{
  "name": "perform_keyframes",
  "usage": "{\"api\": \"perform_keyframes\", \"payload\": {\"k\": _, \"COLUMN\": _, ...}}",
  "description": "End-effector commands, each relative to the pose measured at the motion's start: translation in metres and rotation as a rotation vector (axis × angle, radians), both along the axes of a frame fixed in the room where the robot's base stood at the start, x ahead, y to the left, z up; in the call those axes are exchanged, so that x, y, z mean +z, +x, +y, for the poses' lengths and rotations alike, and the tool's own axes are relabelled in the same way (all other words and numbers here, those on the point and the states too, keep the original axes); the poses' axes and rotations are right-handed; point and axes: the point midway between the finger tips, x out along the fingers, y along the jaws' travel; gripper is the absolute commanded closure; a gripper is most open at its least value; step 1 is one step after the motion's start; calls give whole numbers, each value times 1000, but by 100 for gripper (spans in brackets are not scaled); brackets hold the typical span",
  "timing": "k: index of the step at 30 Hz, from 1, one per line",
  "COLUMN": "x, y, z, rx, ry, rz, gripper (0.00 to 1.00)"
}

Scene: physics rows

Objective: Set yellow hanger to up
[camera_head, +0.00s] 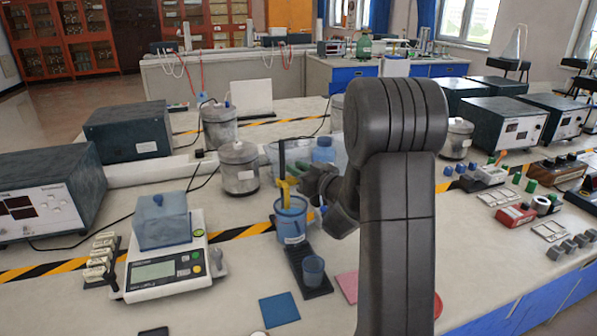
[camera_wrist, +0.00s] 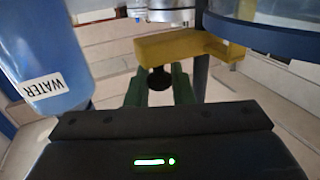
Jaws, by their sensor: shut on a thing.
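The yellow hanger (camera_head: 284,190) sits beside an upright rod (camera_head: 282,157), just above a blue transparent beaker (camera_head: 291,220). In the wrist view the yellow hanger (camera_wrist: 170,47) is a flat bracket with a dark round knob (camera_wrist: 159,79) on its near side. A clear and metal cylinder (camera_wrist: 162,14) shows just above the bracket. My gripper (camera_wrist: 158,88) has green fingers, shut on the knob of the hanger. In the head view my gripper (camera_head: 307,183) is at the hanger's right, partly hidden by my arm.
A blue bottle labelled WATER (camera_wrist: 45,80) stands close at the left in the wrist view. A dark base (camera_head: 307,279) with a small blue cup (camera_head: 313,270) lies in front of the beaker. A scale (camera_head: 168,268) is to the left. Metal pots (camera_head: 238,168) stand behind.

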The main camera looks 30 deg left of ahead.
Motion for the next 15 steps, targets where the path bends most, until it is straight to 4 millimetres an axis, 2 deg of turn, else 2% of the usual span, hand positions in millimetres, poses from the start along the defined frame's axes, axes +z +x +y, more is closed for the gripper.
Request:
{"api": "perform_keyframes", "payload": {"k": 1, "x": 22, "y": 0, "z": 0, "rx": 0, "ry": 6, "rz": -7, "gripper": 100}}
{"api": "perform_keyframes", "payload": {"k": 6, "x": 62, "y": 1, "z": 0, "rx": 0, "ry": 7, "rz": -8, "gripper": 100}}
{"api": "perform_keyframes", "payload": {"k": 10, "x": 81, "y": 1, "z": 0, "rx": 1, "ry": 6, "rz": -7, "gripper": 100}}
{"api": "perform_keyframes", "payload": {"k": 15, "x": 90, "y": 1, "z": 0, "rx": 0, "ry": 7, "rz": -7, "gripper": 100}}
